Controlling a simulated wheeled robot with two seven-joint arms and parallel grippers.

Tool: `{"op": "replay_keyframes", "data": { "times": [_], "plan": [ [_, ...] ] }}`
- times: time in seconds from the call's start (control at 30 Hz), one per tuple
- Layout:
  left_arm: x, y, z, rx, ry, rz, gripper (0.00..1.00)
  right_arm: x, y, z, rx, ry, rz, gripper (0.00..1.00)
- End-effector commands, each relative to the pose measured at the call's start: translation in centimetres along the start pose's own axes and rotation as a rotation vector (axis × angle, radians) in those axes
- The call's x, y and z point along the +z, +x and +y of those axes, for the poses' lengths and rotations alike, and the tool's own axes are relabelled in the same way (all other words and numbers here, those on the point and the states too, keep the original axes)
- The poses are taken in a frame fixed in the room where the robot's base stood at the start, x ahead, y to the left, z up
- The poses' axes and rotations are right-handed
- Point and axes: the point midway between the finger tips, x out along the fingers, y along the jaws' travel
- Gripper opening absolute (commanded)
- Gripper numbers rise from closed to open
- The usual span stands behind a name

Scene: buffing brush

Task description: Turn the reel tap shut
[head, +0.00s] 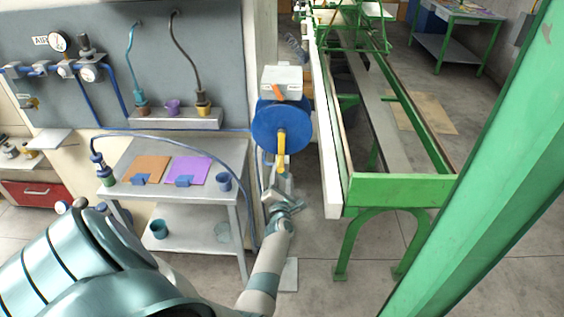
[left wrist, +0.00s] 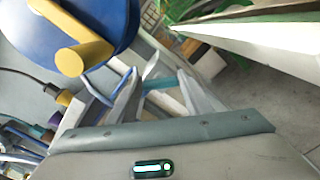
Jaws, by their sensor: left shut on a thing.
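The blue hose reel (head: 268,125) hangs on the wall end below a white box, with a yellow handle (head: 281,150) sticking out from its middle. In the left wrist view the reel (left wrist: 110,18) and the yellow handle (left wrist: 85,55) fill the upper left. My left gripper (head: 284,196) is just below the reel, under the yellow handle. In the left wrist view its fingers (left wrist: 155,88) are around a small pale part below the reel, taken to be the reel tap; the fingers hide most of it, and its angle cannot be told. My right gripper is not in view.
A steel table (head: 225,152) with an orange and a purple sheet and cups stands left of the reel. A green machine frame (head: 400,190) with a long white rail (head: 328,160) is close on the right. An orange piece (head: 279,91) sits on the white box (head: 284,77).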

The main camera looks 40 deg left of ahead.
Motion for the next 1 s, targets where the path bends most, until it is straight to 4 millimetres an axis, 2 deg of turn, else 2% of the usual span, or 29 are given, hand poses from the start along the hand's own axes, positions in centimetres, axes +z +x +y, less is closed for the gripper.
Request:
{"op": "replay_keyframes", "data": {
  "times": [0.6,1.0],
  "plan": [
    [-0.13,-0.05,-0.31,-0.003,0.575,0.001,0.23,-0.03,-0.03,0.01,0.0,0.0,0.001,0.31],
    [-0.17,-0.05,-0.4,-0.002,0.803,0.0,0.23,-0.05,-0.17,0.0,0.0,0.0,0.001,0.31]
  ]
}}
